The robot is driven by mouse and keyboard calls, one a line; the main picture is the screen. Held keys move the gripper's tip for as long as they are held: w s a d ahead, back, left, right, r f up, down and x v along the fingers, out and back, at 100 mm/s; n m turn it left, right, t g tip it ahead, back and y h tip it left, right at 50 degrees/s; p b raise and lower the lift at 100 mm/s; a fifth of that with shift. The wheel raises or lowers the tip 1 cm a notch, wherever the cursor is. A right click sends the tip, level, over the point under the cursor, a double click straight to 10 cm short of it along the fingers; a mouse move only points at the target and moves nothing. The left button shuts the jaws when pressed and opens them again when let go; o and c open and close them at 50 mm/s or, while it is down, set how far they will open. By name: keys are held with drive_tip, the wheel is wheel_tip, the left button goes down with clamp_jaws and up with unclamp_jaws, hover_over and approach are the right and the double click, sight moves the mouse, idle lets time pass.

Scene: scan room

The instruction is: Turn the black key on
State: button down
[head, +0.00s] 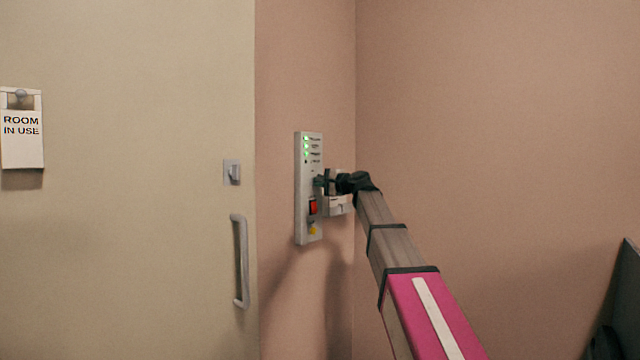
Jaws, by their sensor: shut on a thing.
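A narrow pale control panel (308,225) is mounted on the pink wall to the right of the door. Its upper part has several indicator lights, with green ones lit. My gripper (321,182) is at the middle of the panel, reaching in from the right. It is shut on a small dark thing at the panel face, where the black key would be. The key is mostly hidden by the fingers, and its turn angle cannot be told.
A beige door (120,250) with a handle (240,262) and a small latch plate (232,172) stands at left. A sign (22,140) reading "ROOM IN USE" hangs on it. A wall corner is close to the right of the panel. A dark object (622,300) is at the right edge.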

drive_tip(key=c, duration=1.2)
unclamp_jaws()
drive_tip(key=shift+c, duration=0.2)
drive_tip(key=shift+d, duration=0.1)
drive_tip(key=v, duration=1)
drive_tip(key=shift+s+d, duration=0.25)
drive_tip(key=shift+s, duration=0.05)
drive_tip(key=shift+f, duration=0.1)
drive_tip(key=s+d+f+n+g+h, duration=0.1)
drive_tip(key=s+d+f+g+h, duration=0.1)
drive_tip(key=f, duration=1.1)
drive_tip(key=s+d+f+n+g+h, duration=0.1)
drive_tip(key=s+f+h, duration=0.15)
drive_tip(key=f, duration=1.05)
drive_tip(key=s+d+f+n+g+h, duration=0.1)
drive_tip(key=s+d+f+g+h, duration=0.15)
drive_tip(key=f, duration=1.05)
drive_tip(key=s+d+f+n+g+h, duration=0.2)
drive_tip(key=s+d+f+h, duration=0.1)
drive_tip(key=s+f, duration=0.7)
drive_tip(key=s+d+f+n+g+h, duration=0.2)
drive_tip(key=s+d+f, duration=0.4)
drive_tip(key=s+f, duration=0.4)
wheel_tip(320, 180, down, 7)
drive_tip(key=shift+s+r+n+g+h, duration=0.15)
drive_tip(key=shift+s+n+g+h, duration=0.2)
drive_tip(key=shift+g+h, duration=0.6)
